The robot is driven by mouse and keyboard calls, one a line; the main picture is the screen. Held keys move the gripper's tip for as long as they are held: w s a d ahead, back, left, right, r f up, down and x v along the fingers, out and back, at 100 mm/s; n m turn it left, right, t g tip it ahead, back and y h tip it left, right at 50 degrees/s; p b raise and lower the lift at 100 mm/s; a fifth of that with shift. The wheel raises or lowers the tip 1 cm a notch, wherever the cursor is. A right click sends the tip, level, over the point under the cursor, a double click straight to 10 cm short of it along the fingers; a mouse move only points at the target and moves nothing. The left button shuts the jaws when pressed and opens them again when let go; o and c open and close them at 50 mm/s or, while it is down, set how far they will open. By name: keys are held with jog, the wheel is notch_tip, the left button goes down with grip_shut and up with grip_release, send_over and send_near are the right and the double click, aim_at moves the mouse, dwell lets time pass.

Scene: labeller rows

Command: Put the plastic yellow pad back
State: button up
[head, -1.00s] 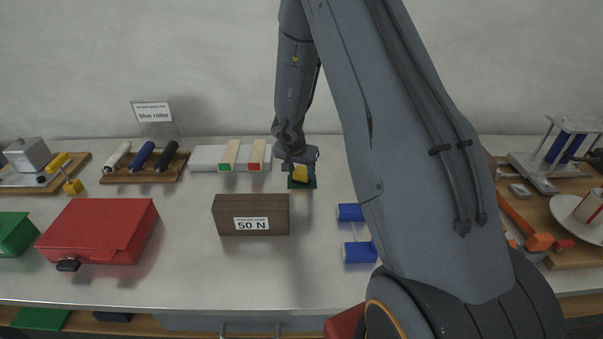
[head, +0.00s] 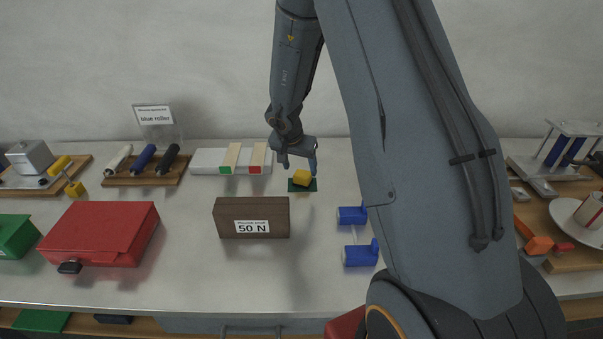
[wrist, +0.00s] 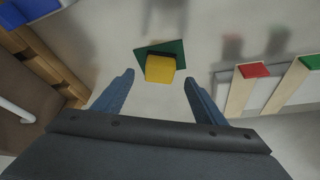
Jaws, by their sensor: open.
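The yellow pad (head: 302,178) is a small yellow block with a dark part beside it. It rests on a dark green square (head: 308,188) at the back middle of the table. In the wrist view the pad (wrist: 160,70) lies beyond and between the fingertips, and the green square (wrist: 178,50) shows around it. My gripper (head: 299,168) is open and empty, just above and behind the pad. In the wrist view my gripper's fingers (wrist: 158,76) are spread wide, with neither touching the pad.
A white holder with green-ended and red-ended strips (head: 257,158) stands left of the pad. A brown "50 N" block (head: 230,208) is in front. Blue-ended pieces (head: 352,215) lie to the right. A red case (head: 100,228) and a roller rack (head: 118,180) stand left.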

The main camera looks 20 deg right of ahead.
jog(key=s+a+r+n+t+y, duration=0.1)
jog(key=a+r+n+t, duration=0.3)
jog(key=r, duration=0.8)
jog(key=s+a+r+n+y, duration=0.1)
jog(key=s+a+r+y, duration=0.15)
jog(key=s+a, duration=0.35)
jog(key=s+a+f+n+g, duration=0.1)
jog(key=s+n+g, duration=0.3)
jog(key=s, duration=1.5)
jog(key=shift+a+f+g, duration=0.15)
jog(key=shift+f+g, duration=0.1)
jog(key=shift+g, duration=0.45)
notch_tip(320, 180, down, 4)
jog(key=b, duration=0.3)
jog(key=shift+w, duration=0.15)
